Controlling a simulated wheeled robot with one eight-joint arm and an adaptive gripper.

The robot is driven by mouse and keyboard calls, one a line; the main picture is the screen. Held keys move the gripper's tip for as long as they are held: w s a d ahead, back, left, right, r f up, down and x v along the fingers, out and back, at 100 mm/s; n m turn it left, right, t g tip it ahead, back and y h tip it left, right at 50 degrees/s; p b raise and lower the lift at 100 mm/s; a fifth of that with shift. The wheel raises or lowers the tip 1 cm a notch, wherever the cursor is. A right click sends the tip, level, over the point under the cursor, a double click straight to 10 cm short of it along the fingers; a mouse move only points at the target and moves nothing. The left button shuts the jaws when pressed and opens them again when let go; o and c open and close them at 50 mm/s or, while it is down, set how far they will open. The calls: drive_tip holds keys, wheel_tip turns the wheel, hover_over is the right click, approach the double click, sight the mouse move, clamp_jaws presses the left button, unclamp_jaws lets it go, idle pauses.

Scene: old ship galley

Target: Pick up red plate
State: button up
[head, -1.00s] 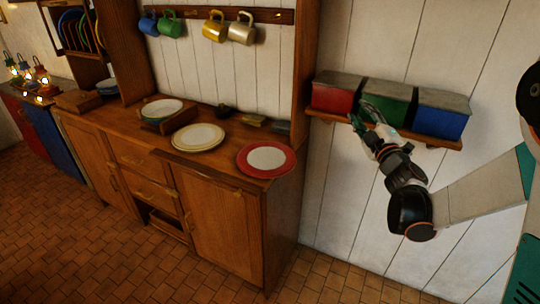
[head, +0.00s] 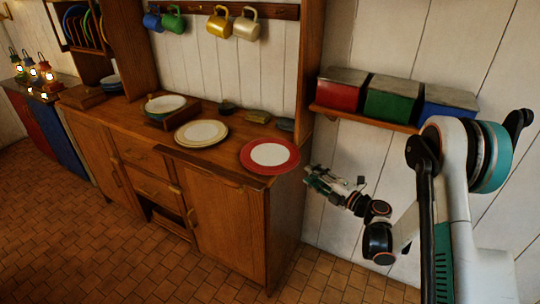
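The red plate (head: 287,156) has a broad red rim and a white centre. It lies flat on the right end of the wooden counter, near the front edge. My gripper (head: 308,178) is just right of the plate and beyond the counter's right end, with its fingers pointing left toward it. A gap seems to show between fingers and plate, and nothing shows held. The fingers are small and dark here, so I cannot tell how far apart they are.
A cream plate (head: 201,133) lies left of the red plate, and a white dish (head: 166,104) sits farther left. Small items (head: 258,117) lie behind the red plate. A wall shelf (head: 365,118) with red, green and blue boxes is above my gripper. Mugs hang above the counter.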

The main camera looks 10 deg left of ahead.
sight(296, 164)
drive_tip(key=b+x, duration=0.3)
drive_tip(key=x, duration=0.6)
drive_tip(key=shift+a, duration=0.2)
drive_tip(key=shift+r, duration=0.1)
clamp_jaws()
